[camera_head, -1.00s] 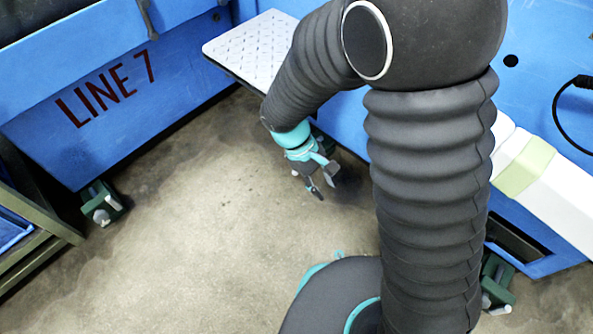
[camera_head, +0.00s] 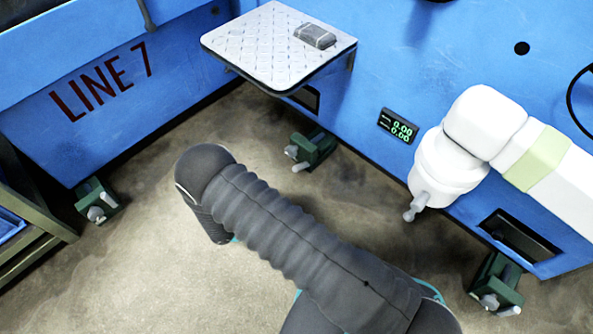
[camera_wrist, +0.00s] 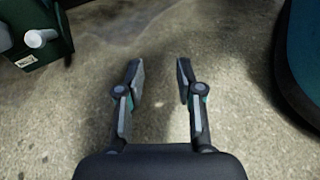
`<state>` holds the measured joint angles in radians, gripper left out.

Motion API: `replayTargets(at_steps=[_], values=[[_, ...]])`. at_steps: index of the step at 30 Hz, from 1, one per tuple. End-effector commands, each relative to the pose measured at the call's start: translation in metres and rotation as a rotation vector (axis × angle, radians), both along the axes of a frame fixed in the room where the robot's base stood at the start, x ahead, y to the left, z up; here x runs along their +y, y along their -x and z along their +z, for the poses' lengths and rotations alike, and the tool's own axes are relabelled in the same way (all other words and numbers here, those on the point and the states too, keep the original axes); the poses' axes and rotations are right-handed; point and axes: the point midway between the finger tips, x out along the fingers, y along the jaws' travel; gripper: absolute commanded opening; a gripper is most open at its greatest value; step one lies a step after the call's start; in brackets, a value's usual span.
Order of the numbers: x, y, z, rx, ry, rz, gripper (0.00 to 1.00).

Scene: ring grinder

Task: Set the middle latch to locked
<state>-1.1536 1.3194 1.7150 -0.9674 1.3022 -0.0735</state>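The middle latch (camera_head: 312,150) is a green block low at the foot of the blue machine, below the tread plate. Its pale grey lever (camera_head: 297,155) sticks out toward the left front. Similar green latches stand at the left (camera_head: 98,204) and the right (camera_head: 497,288). My gripper is hidden behind my arm in the head view. In the wrist view my gripper (camera_wrist: 159,75) is open and empty, with bare floor between its fingers. A green latch with a pale round-ended lever (camera_wrist: 35,35) shows at the upper left; I cannot tell which latch it is.
A patterned tread plate (camera_head: 270,50) with a grey block (camera_head: 315,36) juts out above the middle latch. A white jointed arm (camera_head: 455,150) hangs at the right, near a small display (camera_head: 398,126). A dark rack (camera_head: 30,200) stands at the left. The concrete floor (camera_head: 140,260) between is clear.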

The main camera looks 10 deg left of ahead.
Motion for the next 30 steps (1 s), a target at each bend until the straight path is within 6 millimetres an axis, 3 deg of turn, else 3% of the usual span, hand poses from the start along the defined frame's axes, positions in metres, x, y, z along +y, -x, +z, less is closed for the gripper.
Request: replayTargets(at_steps=[1, 3, 7, 12, 16, 23, 30], values=[[0.004, -0.001, -0.016, -0.004, 0.036, 0.055, 0.36], [0.011, -0.006, -0.03, -0.018, 0.078, 0.127, 0.36], [0.028, -0.023, -0.047, -0.058, 0.144, 0.255, 0.36], [0.07, -0.053, -0.031, -0.152, 0.172, 0.386, 0.36], [0.092, -0.066, -0.015, -0.21, 0.204, 0.455, 0.36], [0.089, -0.077, -0.006, -0.229, 0.244, 0.47, 0.36], [0.068, -0.111, -0.007, -0.227, 0.244, 0.466, 0.36]])
